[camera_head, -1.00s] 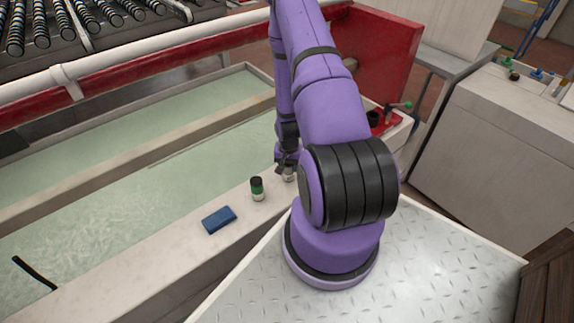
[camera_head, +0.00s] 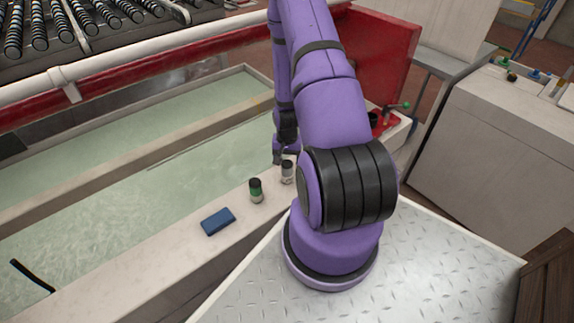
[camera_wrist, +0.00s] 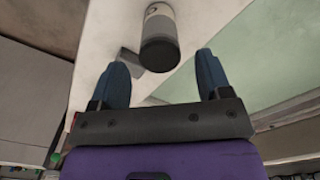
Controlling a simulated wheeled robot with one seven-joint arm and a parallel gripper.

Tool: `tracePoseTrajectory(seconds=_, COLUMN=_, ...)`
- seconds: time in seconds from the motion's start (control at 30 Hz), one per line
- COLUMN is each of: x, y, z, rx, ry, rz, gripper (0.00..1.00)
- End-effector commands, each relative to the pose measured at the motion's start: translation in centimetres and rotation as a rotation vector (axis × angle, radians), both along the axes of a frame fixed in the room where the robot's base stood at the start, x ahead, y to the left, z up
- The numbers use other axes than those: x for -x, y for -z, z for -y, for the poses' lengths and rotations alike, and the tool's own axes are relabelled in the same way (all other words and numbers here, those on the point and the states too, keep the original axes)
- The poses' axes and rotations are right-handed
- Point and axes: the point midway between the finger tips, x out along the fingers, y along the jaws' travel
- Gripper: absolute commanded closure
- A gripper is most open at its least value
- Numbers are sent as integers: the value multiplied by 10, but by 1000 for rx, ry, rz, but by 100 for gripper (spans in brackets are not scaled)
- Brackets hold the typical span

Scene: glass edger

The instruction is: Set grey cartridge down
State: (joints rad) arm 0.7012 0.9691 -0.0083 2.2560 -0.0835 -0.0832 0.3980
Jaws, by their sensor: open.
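The grey cartridge (camera_head: 287,172) stands upright on the pale ledge (camera_head: 180,262) beside the water tank, just right of a green-banded cartridge (camera_head: 256,190). In the head view my gripper (camera_head: 280,157) is just behind the grey cartridge, partly hidden by my own arm.
A blue block (camera_head: 218,221) lies on the ledge left of the cartridges. The tank (camera_head: 120,215) with greenish water runs along the ledge. A red fixture (camera_head: 384,122) with a green-tipped lever is at the ledge's far end.

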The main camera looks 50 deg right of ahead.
Motion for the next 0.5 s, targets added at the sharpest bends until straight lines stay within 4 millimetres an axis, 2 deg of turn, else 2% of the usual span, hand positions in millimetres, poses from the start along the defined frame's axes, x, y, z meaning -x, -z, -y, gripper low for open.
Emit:
tracePoseTrajectory(seconds=0.2, x=-1, y=-36, z=1, rx=3, ry=1, rz=3, gripper=29)
tracePoseTrajectory(seconds=0.5, x=0, y=-66, z=0, rx=1, ry=0, rz=1, gripper=29)
